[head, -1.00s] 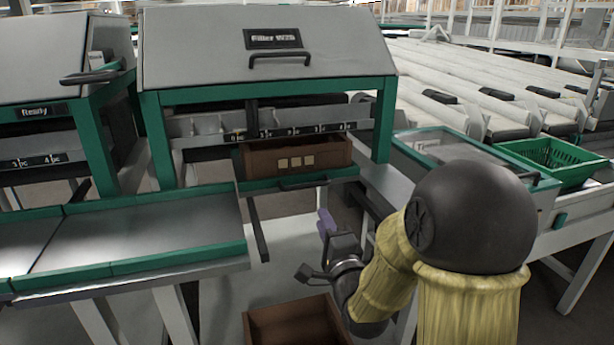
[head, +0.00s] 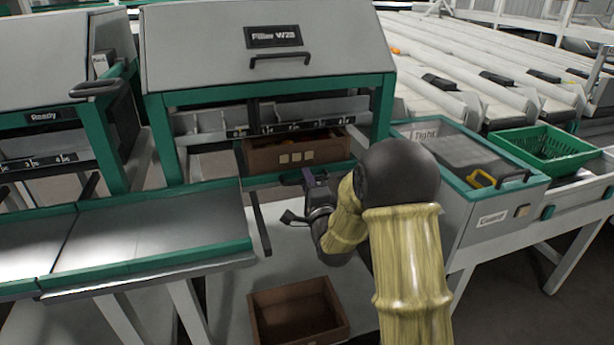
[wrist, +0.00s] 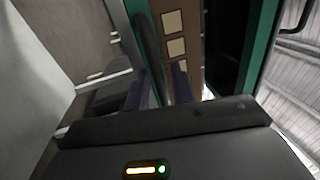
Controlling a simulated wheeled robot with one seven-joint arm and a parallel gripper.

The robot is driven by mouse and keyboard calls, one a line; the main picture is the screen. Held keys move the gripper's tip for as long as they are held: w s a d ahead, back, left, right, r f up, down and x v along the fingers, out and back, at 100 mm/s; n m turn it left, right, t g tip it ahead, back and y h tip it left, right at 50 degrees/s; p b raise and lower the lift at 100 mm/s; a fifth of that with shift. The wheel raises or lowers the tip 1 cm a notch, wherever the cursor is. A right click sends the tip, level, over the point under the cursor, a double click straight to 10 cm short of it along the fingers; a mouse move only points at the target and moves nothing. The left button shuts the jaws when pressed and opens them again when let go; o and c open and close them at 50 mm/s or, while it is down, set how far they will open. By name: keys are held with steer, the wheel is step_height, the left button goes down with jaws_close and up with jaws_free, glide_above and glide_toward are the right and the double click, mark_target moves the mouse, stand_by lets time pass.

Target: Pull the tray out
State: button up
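The tray (head: 255,183) is a green-edged shelf at the front of the filler, with a dark bar handle on its front, now largely behind my gripper in the head view. The handle (wrist: 149,38) shows clearly in the wrist view. A brown box (head: 330,152) with three pale labels sits on the tray. My gripper (head: 307,179) is at the handle. In the wrist view its two purple fingers (wrist: 160,88) are apart, one on each side of the handle's line, with a gap visible. Whether they touch it is unclear.
An empty-looking brown box (head: 300,312) stands low in front of the filler. A metal table (head: 150,235) with green edges is at the left. A grey cabinet (head: 480,215) and a green crate (head: 545,155) are at the right.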

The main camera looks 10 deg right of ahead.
steer(key=shift+w, duration=0.1)
jaws_close()
